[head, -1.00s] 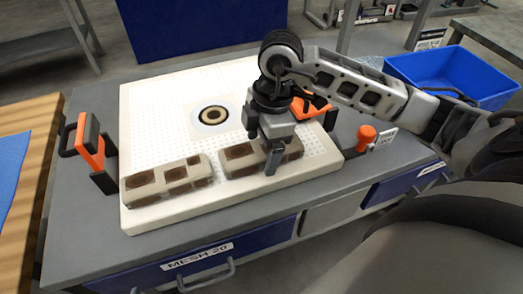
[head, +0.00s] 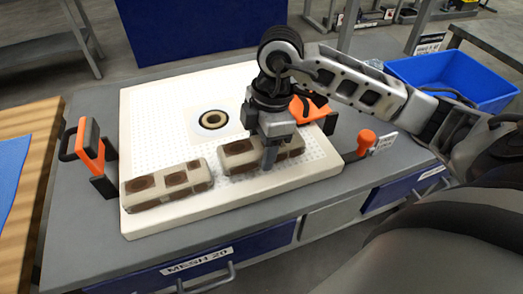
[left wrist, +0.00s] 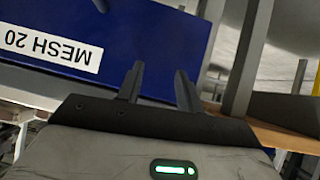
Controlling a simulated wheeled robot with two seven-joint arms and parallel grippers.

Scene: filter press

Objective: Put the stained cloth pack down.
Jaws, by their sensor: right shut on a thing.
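My right gripper (head: 270,162) is shut on a stained cloth pack (head: 237,148), pale with brown square patches. The gripper hides part of that pack, which is over the front right of a white perforated plate (head: 150,110). I cannot tell whether its underside touches the plate. A second, similar stained pack (head: 158,189) lies at the plate's front left, a short gap away. My left gripper (left wrist: 158,85) shows in the left wrist view, with its two fingers apart and nothing between them. It is near the blue drawer front labelled MESH 20 (left wrist: 60,48).
A ringed round port (head: 213,119) sits in the plate behind the packs. Orange-handled clamps stand left (head: 91,138) and right (head: 366,139) of the plate. A blue bin (head: 440,80) is at the back right. A wooden table (head: 38,165) with blue cloth is left.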

